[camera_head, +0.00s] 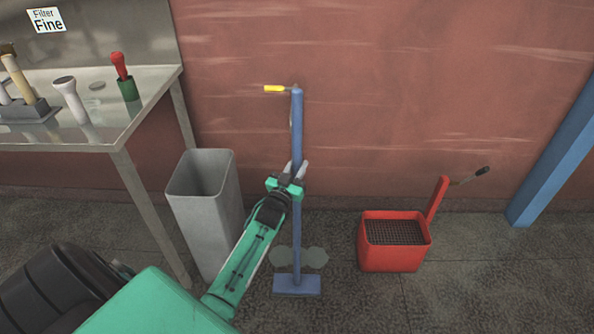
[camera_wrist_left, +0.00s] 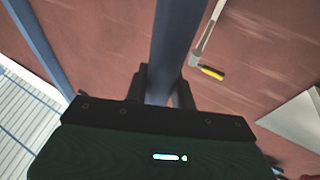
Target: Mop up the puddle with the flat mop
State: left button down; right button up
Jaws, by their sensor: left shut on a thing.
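The flat mop has a long blue pole (camera_head: 297,130) and a flat blue head (camera_head: 297,285) low on the floor. It stands nearly upright. My left gripper (camera_head: 289,176) is shut on the pole around its middle; the pole also shows between the fingers in the left wrist view (camera_wrist_left: 172,50). A dull grey-green puddle (camera_head: 314,258) lies on the floor just behind the head, on both sides of the pole. The pole hides its middle. I cannot tell whether the head touches the puddle. My right gripper is not in view.
A grey bin (camera_head: 205,205) stands left of the mop, near a metal table (camera_head: 120,110) with tools. A red bucket (camera_head: 392,258) with a grid and lever stands right. A yellow-gripped lever (camera_head: 274,88) shows near the pole's top. Floor between mop and bucket is clear.

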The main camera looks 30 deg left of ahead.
pick_arm(q)
jog(key=w+a+b, duration=0.5)
jog(key=w+b, duration=0.1)
jog(key=w, duration=0.2)
jog(key=w+a+b, duration=0.5)
jog(key=w+b, duration=0.1)
jog(key=w, duration=0.2)
jog(key=shift+w+a+f, duration=0.15)
jog(key=shift+w+a, duration=0.1)
jog(key=shift+a, duration=0.05)
dwell(1.2)
jog(key=shift+w, duration=0.1)
